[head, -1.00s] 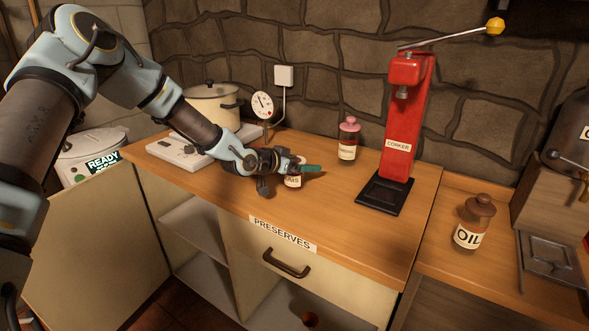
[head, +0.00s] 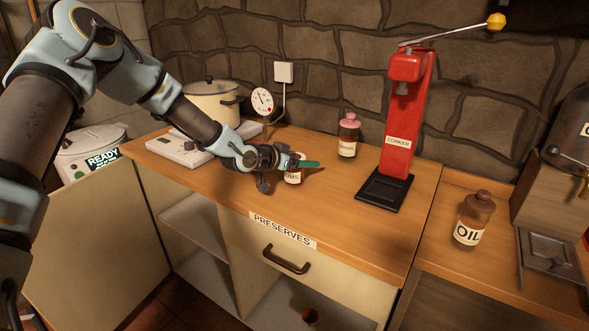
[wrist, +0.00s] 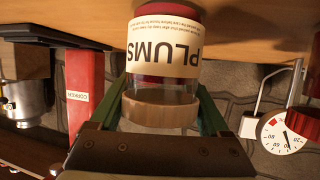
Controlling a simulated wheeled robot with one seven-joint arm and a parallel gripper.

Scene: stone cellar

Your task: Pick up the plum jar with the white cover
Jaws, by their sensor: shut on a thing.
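The plum jar (head: 292,178) is over the wooden counter in the head view, partly hidden behind my gripper. In the wrist view the jar (wrist: 165,50) appears upside down, with a cream PLUMS label, dark red contents and a pale cover (wrist: 160,112). My gripper (head: 291,163) is shut on the jar near its top, with a green finger on each side; the fingers also show in the wrist view (wrist: 163,95). The jar looks upright.
A pink-topped jar (head: 348,136) stands behind, to the right. A red corker (head: 405,120) stands right of it on a black base. A cream pot (head: 212,103) and dial (head: 262,101) are behind my arm. An oil jar (head: 473,220) is on the right counter.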

